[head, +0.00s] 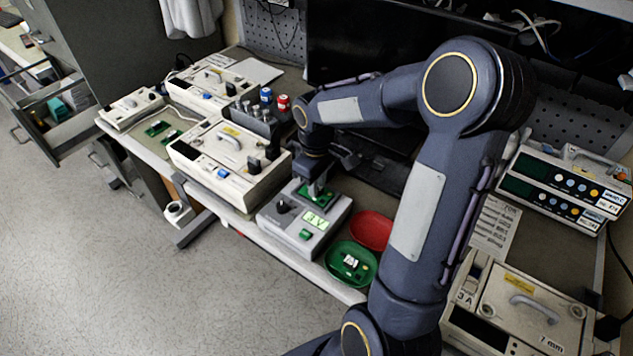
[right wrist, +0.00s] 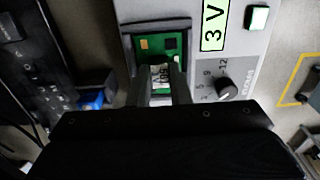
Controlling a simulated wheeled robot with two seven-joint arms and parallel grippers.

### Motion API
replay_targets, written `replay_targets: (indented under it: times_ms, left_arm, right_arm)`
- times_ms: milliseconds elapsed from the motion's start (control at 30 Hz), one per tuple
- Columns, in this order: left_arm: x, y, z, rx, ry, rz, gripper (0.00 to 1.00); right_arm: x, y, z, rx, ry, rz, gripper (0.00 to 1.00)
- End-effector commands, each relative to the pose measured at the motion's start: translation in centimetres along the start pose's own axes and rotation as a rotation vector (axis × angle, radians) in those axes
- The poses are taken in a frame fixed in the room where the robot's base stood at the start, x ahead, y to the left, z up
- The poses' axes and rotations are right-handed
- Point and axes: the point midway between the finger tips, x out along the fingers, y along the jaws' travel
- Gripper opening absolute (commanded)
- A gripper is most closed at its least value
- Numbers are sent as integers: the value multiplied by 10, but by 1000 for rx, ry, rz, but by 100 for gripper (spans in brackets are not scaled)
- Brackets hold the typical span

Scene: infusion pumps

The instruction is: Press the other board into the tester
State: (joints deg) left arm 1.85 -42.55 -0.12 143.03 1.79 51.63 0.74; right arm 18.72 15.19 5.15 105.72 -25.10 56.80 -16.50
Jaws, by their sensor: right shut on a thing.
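The grey tester (head: 285,222) stands at the bench's front edge, with a lit display, a dark knob and a green button. A green board (head: 326,199) is at the tester's dark-framed socket; the right wrist view shows it inside the frame (right wrist: 146,45). My right gripper (head: 317,188) points down over it, shut on the board's pale labelled part (right wrist: 160,73). How deep the board sits cannot be told. The display (right wrist: 213,24) reads 3 V. Another green board (head: 351,262) lies in the green tray (head: 333,268). My left gripper is not in view.
A red tray (head: 372,229) is beside the green one. A pump (head: 225,165) stands close left of the tester, with small cans (head: 283,102) behind. A further green board (head: 158,128) lies at the far left. More pumps (head: 520,310) stand right.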

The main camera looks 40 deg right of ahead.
Motion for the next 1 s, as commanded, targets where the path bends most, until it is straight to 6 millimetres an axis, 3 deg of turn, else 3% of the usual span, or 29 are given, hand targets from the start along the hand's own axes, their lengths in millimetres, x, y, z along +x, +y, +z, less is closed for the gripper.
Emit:
replay_targets:
  times_ms: [767, 800, 1000]
  left_arm:
    - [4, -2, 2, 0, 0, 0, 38]
    - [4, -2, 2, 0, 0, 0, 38]
    - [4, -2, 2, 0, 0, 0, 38]
  right_arm:
    - [6, 0, 0, 0, 0, 0, 0]
    - [6, 0, 0, 0, 0, 0, 18]
    - [6, 0, 0, 0, 0, 0, 43]
